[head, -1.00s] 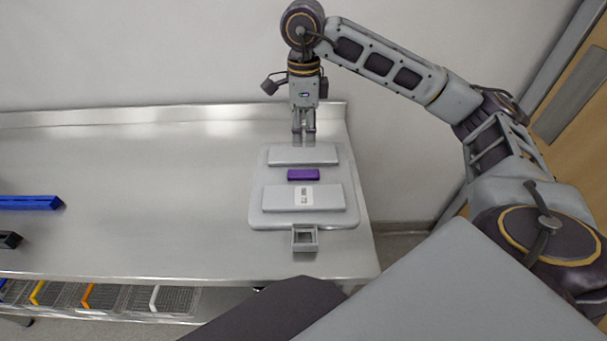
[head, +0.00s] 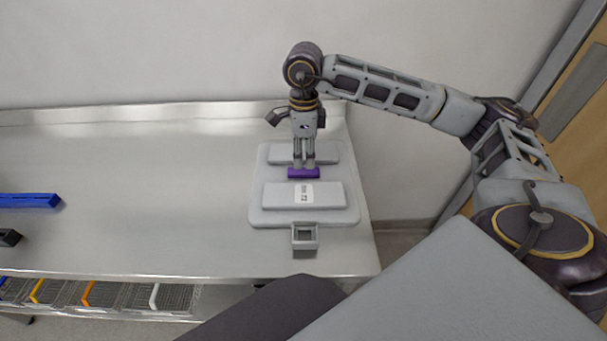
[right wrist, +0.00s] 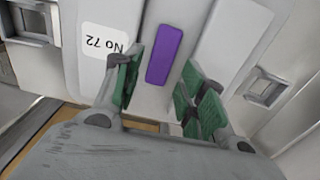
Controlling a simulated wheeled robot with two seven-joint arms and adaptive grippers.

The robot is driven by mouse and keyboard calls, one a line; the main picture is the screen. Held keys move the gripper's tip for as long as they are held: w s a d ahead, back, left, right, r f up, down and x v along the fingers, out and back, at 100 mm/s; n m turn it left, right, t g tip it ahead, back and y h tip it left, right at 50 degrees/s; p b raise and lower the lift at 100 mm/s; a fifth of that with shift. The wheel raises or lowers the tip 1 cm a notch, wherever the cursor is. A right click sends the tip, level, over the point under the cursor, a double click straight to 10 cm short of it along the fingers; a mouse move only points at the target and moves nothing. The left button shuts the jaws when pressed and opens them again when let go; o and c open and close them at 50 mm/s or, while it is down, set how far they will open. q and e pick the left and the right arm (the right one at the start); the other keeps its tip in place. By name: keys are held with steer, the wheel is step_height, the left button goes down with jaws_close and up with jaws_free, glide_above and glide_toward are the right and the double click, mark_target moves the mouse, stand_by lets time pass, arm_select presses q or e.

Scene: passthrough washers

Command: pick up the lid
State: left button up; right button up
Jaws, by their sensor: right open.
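The lid (head: 259,205) is a light grey plate with rounded corners, lying flat near the right end of the steel table. It bears two raised grey blocks, the front one with a white "No 72" label (head: 304,194). A purple bar (head: 304,173) sits between the blocks; it also shows in the right wrist view (right wrist: 165,55). My right gripper (head: 304,164) points down at the purple bar. In the right wrist view its green-padded fingers (right wrist: 160,72) are apart, one on either side of the bar. I cannot tell whether they touch it. My left gripper is out of view.
A small grey square socket (head: 305,235) sits at the plate's front edge. A blue bar (head: 28,201) and a black block (head: 8,238) lie far left. Wire baskets (head: 100,297) hang below the table's front edge. The middle of the table (head: 150,190) is clear.

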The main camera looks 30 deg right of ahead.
mark_target(303, 170)
steer(key=shift+f, duration=0.2)
steer(key=shift+f, duration=0.15)
steer(key=shift+w+f, duration=0.15)
steer(key=shift+f, duration=2.3)
jaws_close()
